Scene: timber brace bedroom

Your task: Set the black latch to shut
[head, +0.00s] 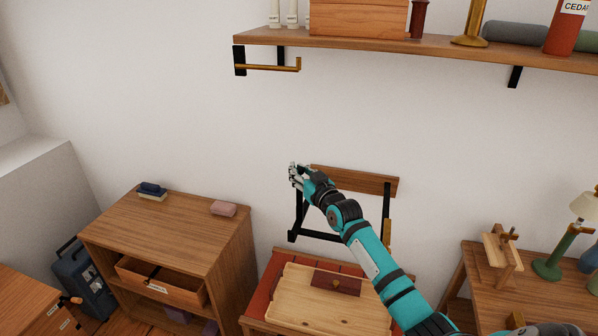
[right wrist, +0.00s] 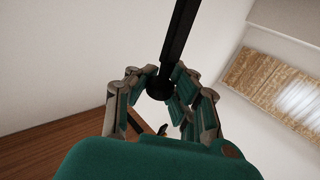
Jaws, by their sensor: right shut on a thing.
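A wall fixture has a wooden slat (head: 360,180) on top and black metal bars below it. My right gripper (head: 295,174) is at the upper left of this fixture, beside the slat's left end. In the right wrist view, a black bar (right wrist: 180,40) with a rounded end runs down between the fingers of the gripper (right wrist: 160,90), which is shut on it. This bar looks like the black latch, shown in the head view as the left upright (head: 299,212). My left gripper is not in view.
A wooden shelf (head: 440,45) with several items is above. A cabinet (head: 180,225) with an open drawer (head: 160,280) stands at left. A stand with a pale board (head: 310,300) is below the fixture. A table with a green lamp (head: 560,250) is at right.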

